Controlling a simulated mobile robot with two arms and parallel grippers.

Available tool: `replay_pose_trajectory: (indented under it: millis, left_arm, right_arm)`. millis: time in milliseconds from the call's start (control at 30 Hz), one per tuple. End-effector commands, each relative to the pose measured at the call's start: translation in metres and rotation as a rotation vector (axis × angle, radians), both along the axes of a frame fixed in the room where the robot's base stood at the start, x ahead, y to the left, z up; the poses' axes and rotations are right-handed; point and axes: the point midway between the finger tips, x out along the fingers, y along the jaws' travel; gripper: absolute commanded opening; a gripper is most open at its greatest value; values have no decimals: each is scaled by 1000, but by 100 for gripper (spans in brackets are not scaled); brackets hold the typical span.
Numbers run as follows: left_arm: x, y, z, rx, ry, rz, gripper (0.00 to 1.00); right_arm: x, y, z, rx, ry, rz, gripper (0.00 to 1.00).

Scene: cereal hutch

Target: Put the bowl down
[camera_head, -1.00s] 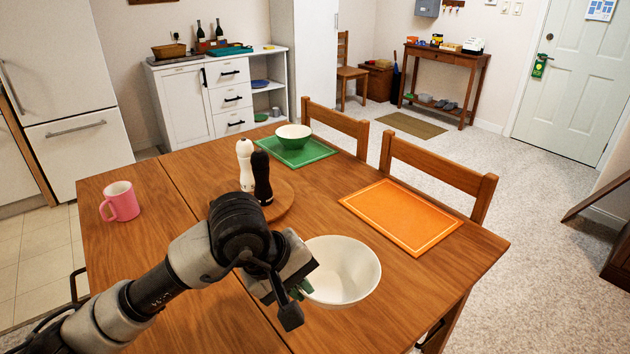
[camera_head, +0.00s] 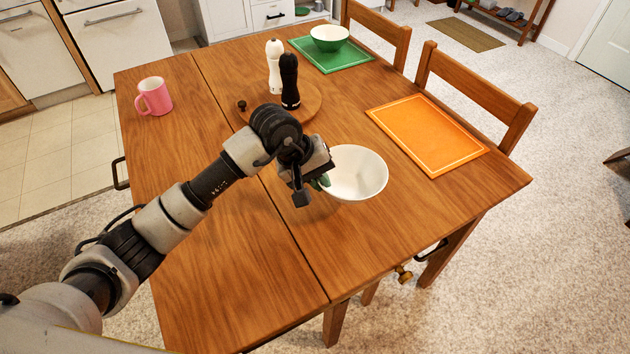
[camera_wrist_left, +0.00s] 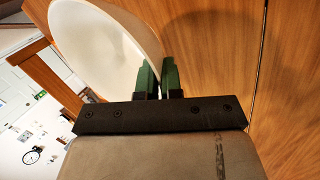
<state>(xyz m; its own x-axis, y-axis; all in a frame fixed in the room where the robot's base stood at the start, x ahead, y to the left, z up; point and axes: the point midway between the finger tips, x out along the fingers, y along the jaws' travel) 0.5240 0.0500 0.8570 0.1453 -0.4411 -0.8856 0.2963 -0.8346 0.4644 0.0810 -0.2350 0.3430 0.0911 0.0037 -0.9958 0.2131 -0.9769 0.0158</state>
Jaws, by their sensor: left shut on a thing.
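My left gripper (camera_head: 318,181) is shut on the rim of a white bowl (camera_head: 360,170), at the bowl's left side. The bowl is upright over the wooden table (camera_head: 220,240); I cannot tell whether its base touches the wood. In the left wrist view, the bowl (camera_wrist_left: 95,45) shows its pale inside and the green fingers (camera_wrist_left: 158,78) pinch its edge. An orange placemat (camera_head: 428,135) lies bare to the right of the bowl. My right gripper is not in view.
A white mill (camera_head: 274,68) and a black mill (camera_head: 290,82) stand on a round wooden board (camera_head: 315,102) behind my gripper. A pink mug (camera_head: 154,96) stands at the left. Two chairs (camera_head: 478,90) line the far right side. The table's front is clear.

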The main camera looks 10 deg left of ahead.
Motion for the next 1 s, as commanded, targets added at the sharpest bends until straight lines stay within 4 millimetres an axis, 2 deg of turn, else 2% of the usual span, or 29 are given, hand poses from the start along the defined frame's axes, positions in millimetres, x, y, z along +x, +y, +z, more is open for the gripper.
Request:
replay_pose_trajectory:
  millis: [100, 267, 533, 900, 1000]
  left_arm:
    - [9, 9, -7, -3, -1, 1, 0]
    - [12, 13, -14, -4, 0, 0, 0]
    - [12, 12, -48, -3, 0, 0, 0]
    - [13, 13, -54, -2, -4, -1, 0]
    - [12, 13, -53, -1, -1, -1, 18]
  right_arm:
    - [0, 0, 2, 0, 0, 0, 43]
    - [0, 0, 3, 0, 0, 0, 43]
    - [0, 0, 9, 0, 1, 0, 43]
    - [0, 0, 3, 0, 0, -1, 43]
    - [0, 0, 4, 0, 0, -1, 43]
